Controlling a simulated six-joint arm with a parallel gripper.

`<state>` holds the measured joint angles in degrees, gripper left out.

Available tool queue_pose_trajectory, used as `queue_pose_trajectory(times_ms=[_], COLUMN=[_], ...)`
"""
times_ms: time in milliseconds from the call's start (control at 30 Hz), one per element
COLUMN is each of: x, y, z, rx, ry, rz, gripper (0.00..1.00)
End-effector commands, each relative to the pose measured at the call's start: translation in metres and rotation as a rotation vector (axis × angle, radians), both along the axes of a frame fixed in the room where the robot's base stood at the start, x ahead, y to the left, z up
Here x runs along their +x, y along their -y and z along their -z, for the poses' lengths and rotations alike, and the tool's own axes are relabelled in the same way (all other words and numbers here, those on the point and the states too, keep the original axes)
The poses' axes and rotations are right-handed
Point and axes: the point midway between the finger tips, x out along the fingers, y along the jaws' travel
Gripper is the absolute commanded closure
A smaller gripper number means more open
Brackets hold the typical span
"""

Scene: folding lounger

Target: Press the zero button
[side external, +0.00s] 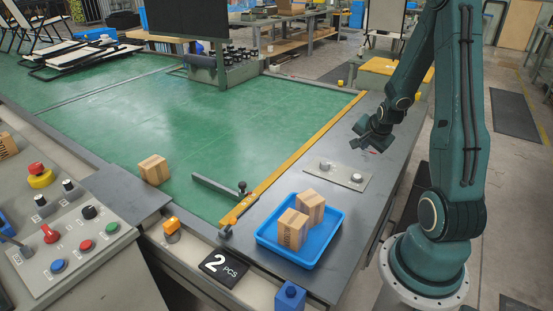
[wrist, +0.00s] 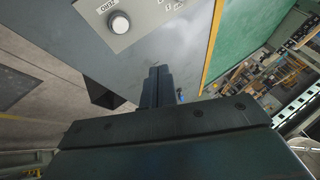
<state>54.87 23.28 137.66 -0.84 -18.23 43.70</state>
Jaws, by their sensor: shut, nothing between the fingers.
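The zero button (wrist: 119,22) is a round, pale button on a light metal plate (wrist: 148,12), with the word ZERO printed beside it. In the side view it appears to be the right one of two knobs, the zero button (side external: 357,178), on the plate (side external: 340,176) lying on the grey bench edge. My gripper (side external: 362,143) is shut and empty, behind the plate and apart from the button. Its closed fingers (wrist: 158,72) show in the wrist view, below and right of the button. The other knob (side external: 326,165) is outside the wrist view.
A yellow strip (side external: 300,155) borders the green table surface (side external: 190,110). The bench around the plate is clear.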

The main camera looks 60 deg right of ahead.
Motion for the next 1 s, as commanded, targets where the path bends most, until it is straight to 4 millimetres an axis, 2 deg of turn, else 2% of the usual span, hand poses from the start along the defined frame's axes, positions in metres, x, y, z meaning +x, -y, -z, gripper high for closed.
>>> queue_pose_trajectory(times_ms=[267,700,1000], x=[0.0,0.0,0.0], y=[-0.001,-0.001,0.0], z=[0.016,0.061,0.082], rx=[0.004,0.004,0.002], ry=[-0.003,-0.003,-0.001], rz=[-0.001,-0.001,-0.001], gripper=[1.0,1.0,1.0])
